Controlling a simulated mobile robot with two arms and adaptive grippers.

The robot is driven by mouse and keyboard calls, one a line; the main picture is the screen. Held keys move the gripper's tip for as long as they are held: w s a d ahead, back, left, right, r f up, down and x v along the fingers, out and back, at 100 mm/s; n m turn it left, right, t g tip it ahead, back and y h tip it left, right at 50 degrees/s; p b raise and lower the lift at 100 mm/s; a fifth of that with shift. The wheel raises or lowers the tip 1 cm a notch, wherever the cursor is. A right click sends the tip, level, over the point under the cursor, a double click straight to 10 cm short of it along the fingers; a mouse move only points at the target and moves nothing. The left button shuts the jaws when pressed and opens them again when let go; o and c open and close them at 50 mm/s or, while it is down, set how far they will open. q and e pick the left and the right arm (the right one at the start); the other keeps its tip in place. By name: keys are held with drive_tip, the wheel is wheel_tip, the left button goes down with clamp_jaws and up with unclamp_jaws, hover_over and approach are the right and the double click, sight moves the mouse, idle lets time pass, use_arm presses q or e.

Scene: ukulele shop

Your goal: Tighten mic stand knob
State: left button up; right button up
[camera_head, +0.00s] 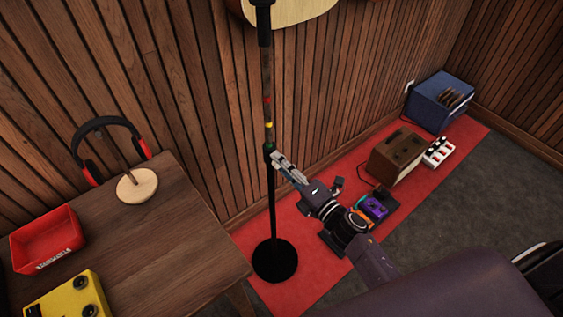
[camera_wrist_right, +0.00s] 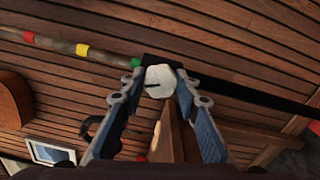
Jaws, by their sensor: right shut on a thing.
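The black mic stand (camera_head: 272,205) stands upright on its round black base (camera_head: 275,260), in front of the slatted wall. Its upper tube carries red, yellow and green bands. My right gripper (camera_head: 275,157) is at the stand's clutch, just below the green band. In the right wrist view the pale, faceted knob (camera_wrist_right: 160,80) sits between the fingertips of the right gripper (camera_wrist_right: 161,86), which is shut on it. A dark line crosses the knob's face. The stand's tube runs across that view behind the knob. My left gripper is in neither view.
A wooden table (camera_head: 165,235) at left holds headphones on a stand (camera_head: 137,184), a red tray (camera_head: 47,240) and a yellow pedal (camera_head: 65,297). Pedals (camera_head: 374,207), a brown amp (camera_head: 396,157) and a blue amp (camera_head: 438,101) stand on the red carpet at right.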

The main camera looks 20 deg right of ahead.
drive_tip(key=shift+d+m, duration=0.1)
drive_tip(key=shift+m, duration=1.1)
drive_tip(key=o, duration=1.2)
drive_tip(key=shift+c, duration=0.2)
drive_tip(key=v, duration=1.2)
